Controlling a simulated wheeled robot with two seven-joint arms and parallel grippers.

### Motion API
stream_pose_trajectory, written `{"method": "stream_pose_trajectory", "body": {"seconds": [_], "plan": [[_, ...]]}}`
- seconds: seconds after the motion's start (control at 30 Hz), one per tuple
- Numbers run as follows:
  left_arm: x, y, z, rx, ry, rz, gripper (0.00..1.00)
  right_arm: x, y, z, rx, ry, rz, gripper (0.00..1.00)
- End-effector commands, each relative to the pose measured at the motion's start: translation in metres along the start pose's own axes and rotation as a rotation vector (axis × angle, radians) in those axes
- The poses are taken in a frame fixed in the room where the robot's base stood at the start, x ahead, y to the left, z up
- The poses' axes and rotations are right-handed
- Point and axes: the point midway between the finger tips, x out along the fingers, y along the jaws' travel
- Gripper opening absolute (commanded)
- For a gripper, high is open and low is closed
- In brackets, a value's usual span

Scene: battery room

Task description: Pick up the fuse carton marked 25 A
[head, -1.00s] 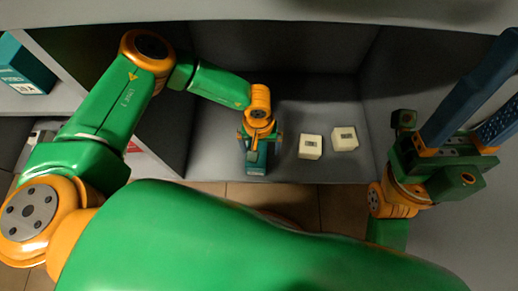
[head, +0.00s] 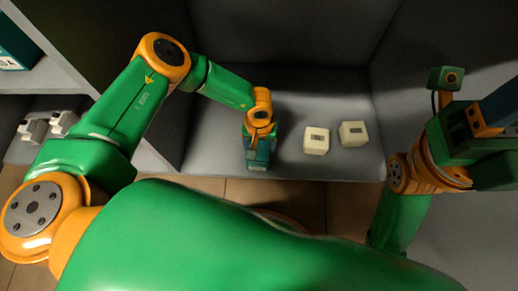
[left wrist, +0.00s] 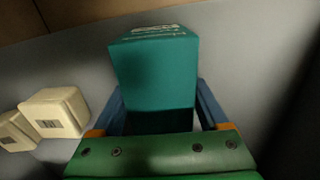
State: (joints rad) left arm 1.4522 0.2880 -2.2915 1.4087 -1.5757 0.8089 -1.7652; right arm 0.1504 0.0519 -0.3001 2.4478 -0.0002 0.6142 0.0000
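A teal carton (head: 257,158) stands on the grey shelf in the head view, under my left gripper (head: 259,140). In the left wrist view the carton (left wrist: 155,75) sits between the two blue fingers (left wrist: 160,112), which lie close against its sides. White print shows on its top edge, too slanted to read. The left gripper looks shut on it. My right gripper (head: 500,110) is at the right edge of the head view, away from the cartons, its fingertips cut off by the frame.
Two cream boxes with dark labels, a nearer one (head: 316,141) and a farther one (head: 353,133), stand right of the carton. Grey walls enclose the shelf bay. Another teal carton (head: 14,48) and white devices (head: 48,126) are on shelves at left.

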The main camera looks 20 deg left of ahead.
Motion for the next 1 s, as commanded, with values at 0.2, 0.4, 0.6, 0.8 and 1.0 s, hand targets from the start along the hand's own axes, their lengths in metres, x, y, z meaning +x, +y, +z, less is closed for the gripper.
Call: {"method": "stream_pose_trajectory", "body": {"seconds": [0.2,0.4,0.6,0.8,1.0], "plan": [[0.000,0.000,0.000,-0.001,0.000,-0.001,0.00,0.000,0.000,0.000,0.000,-0.001,0.000,0.50],[0.000,0.000,0.000,-0.001,0.000,0.000,0.00,0.000,0.000,0.000,0.001,-0.001,0.000,0.50],[-0.011,0.000,0.000,-0.001,0.000,0.000,0.00,0.003,0.001,0.002,0.002,-0.012,0.005,0.50],[-0.058,0.011,0.010,0.006,-0.002,0.002,0.00,-0.003,0.006,0.012,0.015,-0.133,0.046,0.50],[-0.105,0.046,0.044,0.008,-0.004,0.002,0.00,0.006,0.004,0.024,0.008,-0.282,0.044,0.50]]}}
